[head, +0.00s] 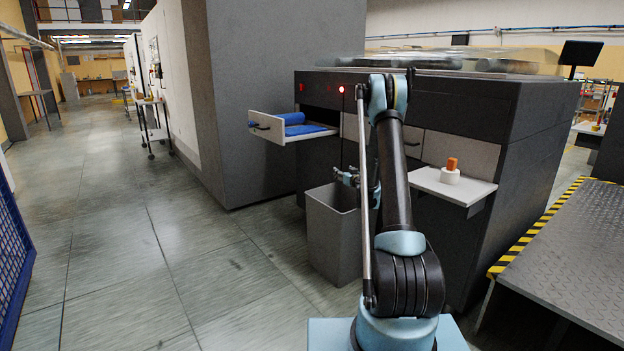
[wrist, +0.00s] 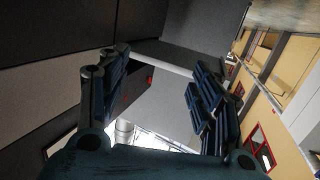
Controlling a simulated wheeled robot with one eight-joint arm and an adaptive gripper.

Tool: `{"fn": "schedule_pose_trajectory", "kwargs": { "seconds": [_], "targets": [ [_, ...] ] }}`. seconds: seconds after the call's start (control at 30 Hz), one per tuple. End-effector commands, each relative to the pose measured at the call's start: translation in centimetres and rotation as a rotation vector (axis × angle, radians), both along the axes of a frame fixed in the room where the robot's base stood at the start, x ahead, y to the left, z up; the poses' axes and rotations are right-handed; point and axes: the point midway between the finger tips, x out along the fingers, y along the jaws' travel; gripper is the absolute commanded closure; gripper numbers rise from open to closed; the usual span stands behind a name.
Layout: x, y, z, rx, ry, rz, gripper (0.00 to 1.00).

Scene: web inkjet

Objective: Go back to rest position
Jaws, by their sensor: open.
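My gripper (head: 346,176) is in front of the dark machine (head: 460,105), just above the rim of the grey bin (head: 330,235). In the wrist view its two dark-blue fingers (wrist: 160,92) are spread apart with nothing between them. The gripper is open and empty. My arm rises in the middle of the head view and bends down again, hiding part of the machine front and of the bin's right side.
An open drawer (head: 268,128) with a blue roll (head: 292,119) juts out left of the gripper. A white shelf (head: 470,188) at right bears a white and orange item (head: 450,172). A striped-edged metal platform (head: 575,240) stands at right.

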Motion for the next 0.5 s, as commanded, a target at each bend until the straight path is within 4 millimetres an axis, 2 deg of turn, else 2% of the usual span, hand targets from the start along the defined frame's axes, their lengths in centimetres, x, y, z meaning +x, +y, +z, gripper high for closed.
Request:
{"fn": "schedule_pose_trajectory", "kwargs": {
  "seconds": [0.03,0.2,0.5],
  "targets": [
    [-0.7,0.5,1.4,-0.002,0.012,0.016,0.41],
    [-3.2,2.1,4.9,-0.005,0.063,0.071,0.41],
    [-8.7,4.5,9.8,-0.016,0.172,0.151,0.41]
  ]
}}
